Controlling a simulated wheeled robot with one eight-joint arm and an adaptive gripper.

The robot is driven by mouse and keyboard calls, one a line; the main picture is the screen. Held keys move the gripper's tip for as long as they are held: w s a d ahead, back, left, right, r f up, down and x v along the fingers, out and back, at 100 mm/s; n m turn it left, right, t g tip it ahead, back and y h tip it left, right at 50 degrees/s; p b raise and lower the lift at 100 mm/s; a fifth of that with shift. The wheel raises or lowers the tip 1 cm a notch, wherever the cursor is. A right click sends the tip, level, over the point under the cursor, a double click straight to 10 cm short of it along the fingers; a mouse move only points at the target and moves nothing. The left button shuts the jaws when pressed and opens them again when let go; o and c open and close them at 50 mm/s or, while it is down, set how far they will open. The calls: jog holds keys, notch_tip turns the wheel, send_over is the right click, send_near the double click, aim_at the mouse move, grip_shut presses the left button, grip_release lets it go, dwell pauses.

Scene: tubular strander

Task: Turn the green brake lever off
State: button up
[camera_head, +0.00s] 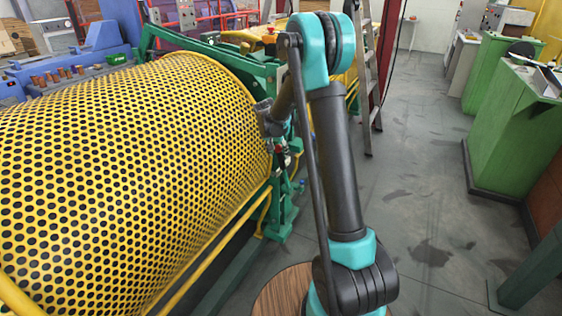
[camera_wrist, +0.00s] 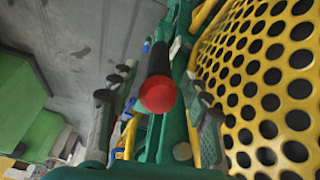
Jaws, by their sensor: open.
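A lever handle with a dark grip and a round red end (camera_wrist: 158,94) points toward the camera in the middle of the wrist view. Green machine parts lie behind and below it; I cannot tell where the lever joins them. My gripper (camera_wrist: 152,72) is open, one finger left of the handle and one right, with gaps visible on both sides. In the head view my gripper (camera_head: 284,150) is small and partly hidden by my arm, beside the green machine frame (camera_head: 283,205). The lever cannot be made out clearly there.
A large yellow perforated guard (camera_head: 125,170) stands close on the left, and right of my gripper in the wrist view (camera_wrist: 270,90). Green cabinets (camera_head: 510,130) stand at the right. A ladder (camera_head: 366,75) stands behind. The grey floor (camera_head: 430,190) between is clear.

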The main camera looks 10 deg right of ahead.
aim_at(281, 166)
jog(key=x, duration=0.7)
jog(key=shift+s, duration=0.1)
grip_shut()
dwell(0.3)
